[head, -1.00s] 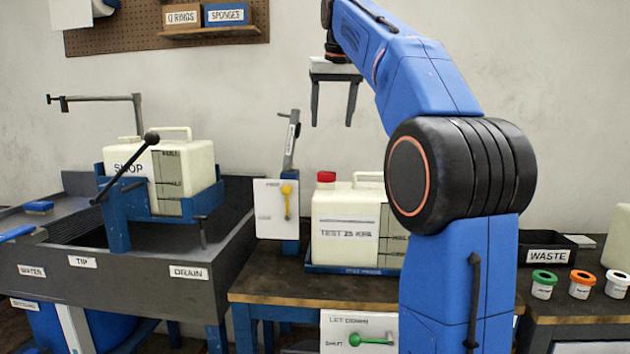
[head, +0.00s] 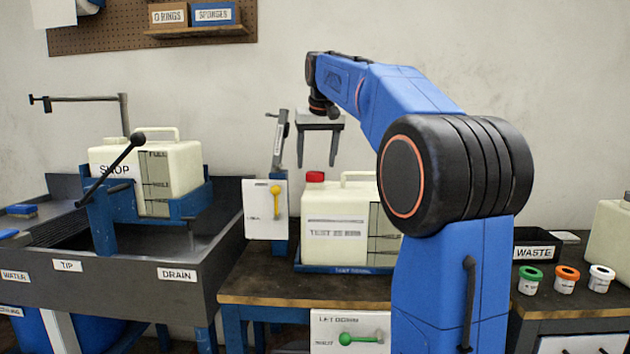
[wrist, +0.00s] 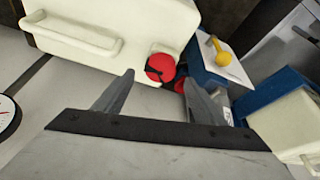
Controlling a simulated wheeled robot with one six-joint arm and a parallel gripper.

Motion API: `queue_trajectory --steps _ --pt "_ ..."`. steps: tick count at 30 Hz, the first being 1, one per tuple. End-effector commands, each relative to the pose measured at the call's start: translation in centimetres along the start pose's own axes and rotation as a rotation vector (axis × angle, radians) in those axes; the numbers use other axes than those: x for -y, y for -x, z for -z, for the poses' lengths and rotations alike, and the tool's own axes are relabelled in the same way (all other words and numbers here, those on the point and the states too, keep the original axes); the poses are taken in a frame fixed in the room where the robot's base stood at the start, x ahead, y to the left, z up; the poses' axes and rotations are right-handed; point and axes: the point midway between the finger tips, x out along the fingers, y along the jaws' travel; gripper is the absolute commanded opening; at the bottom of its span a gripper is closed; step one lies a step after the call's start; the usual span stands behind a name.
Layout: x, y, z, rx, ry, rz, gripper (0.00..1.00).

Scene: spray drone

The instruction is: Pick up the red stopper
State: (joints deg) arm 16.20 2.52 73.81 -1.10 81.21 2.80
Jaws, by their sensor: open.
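The red stopper (head: 315,177) sits on the top left of a cream tank (head: 335,232) labelled with a test sign. In the wrist view the stopper (wrist: 160,68) shows as a red disc with a dark mark, just beyond and between the fingertips. A second bit of red shows beside it, partly hidden by the right finger. My gripper (head: 317,163) points down, open and empty, above the tank and the stopper. In the wrist view its two grey fingers (wrist: 158,82) are spread apart and do not touch the stopper.
A white panel with a yellow lever (head: 276,203) stands left of the tank, with a grey upright arm (head: 279,145) behind it. The tank's pale handle (head: 357,176) is right of the stopper. A sink with a shop tank (head: 168,172) is at left.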

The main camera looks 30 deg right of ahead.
Motion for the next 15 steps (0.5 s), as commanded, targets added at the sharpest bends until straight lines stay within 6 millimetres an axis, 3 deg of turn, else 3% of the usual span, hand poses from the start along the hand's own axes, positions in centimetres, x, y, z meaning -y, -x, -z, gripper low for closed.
queue_trajectory --steps 7,15 --pt "0.1 -3.1 0.0 0.002 0.0 0.0 0.64" --pt "0.1 -3.5 0.1 -0.001 0.0 0.0 0.64"
